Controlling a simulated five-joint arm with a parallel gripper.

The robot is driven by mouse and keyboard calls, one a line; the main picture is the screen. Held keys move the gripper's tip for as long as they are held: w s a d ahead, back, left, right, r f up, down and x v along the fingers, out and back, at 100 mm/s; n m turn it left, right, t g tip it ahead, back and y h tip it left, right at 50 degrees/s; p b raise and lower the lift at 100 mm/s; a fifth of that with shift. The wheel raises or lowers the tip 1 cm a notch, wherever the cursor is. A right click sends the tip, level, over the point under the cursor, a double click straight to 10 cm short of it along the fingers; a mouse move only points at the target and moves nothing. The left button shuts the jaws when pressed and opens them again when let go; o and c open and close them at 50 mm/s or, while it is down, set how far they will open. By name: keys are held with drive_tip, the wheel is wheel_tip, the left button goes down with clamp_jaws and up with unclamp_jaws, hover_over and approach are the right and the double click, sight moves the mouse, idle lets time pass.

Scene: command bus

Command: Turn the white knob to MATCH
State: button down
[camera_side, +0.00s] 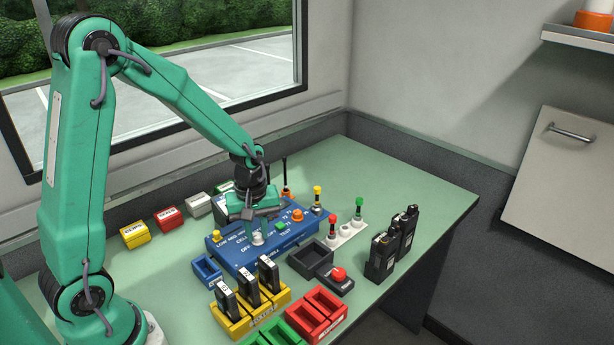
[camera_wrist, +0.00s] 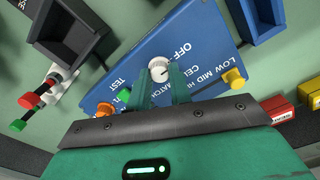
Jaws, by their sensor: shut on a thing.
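The white knob (camera_side: 257,239) sits on the top face of the blue panel (camera_side: 243,262), among printed labels. My gripper (camera_side: 259,231) is lowered over it, and its green jaws are shut on the knob. In the wrist view the knob (camera_wrist: 160,68) shows at the tips of my gripper (camera_wrist: 169,80), partly covered by them. OFF, MATCH and TEST are readable around it on the panel (camera_wrist: 215,45). A small dark mark shows on the knob's face, but I cannot tell for certain which label it points at.
On the panel are a yellow knob (camera_side: 216,236), a green button (camera_side: 281,227) and an orange knob (camera_side: 297,215). A yellow rack (camera_side: 235,325) with black packs stands in front. Black radios (camera_side: 381,255) stand to the right. The table's right back corner is clear.

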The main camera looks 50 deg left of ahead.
drive_tip(key=shift+m, duration=0.4)
drive_tip(key=m, duration=0.9)
drive_tip(key=shift+a+m, duration=0.1)
drive_tip(key=shift+m, duration=0.2)
drive_tip(key=m, duration=0.3)
drive_tip(key=shift+m, duration=0.3)
drive_tip(key=m, duration=0.9)
drive_tip(key=shift+m, duration=0.3)
